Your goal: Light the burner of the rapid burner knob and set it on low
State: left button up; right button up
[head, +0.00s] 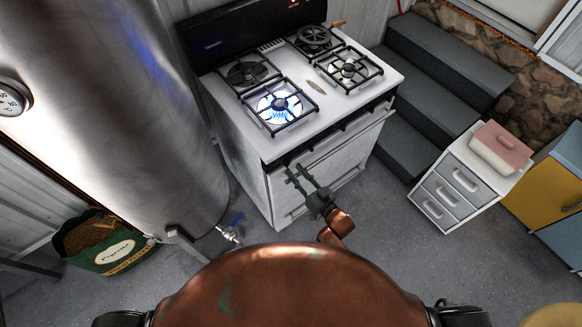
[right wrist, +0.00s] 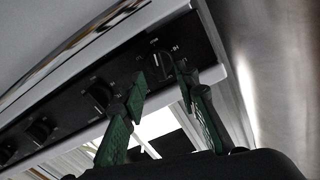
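The white stove (head: 265,145) shows in the head view with blue flame on its front left burner (head: 279,106). My right gripper (head: 296,172) is just in front of the stove's front, near its left end. In the right wrist view, the end knob (right wrist: 160,64) of the black control panel (right wrist: 125,68) shows between the parted fingertips of the right gripper (right wrist: 161,78). The gripper is open; I cannot tell whether either finger touches the knob. No label is legible enough to name the knob. My left gripper is not in view.
Other knobs (right wrist: 101,95) sit along the panel. A large metal tank (head: 120,110) stands left of the stove. Dark steps (head: 425,85) and a white drawer unit (head: 465,185) stand to the right. The grey floor (head: 385,230) is clear between the stove and me.

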aim_at(289, 165)
jog(key=shift+x, duration=1.6)
grip_shut()
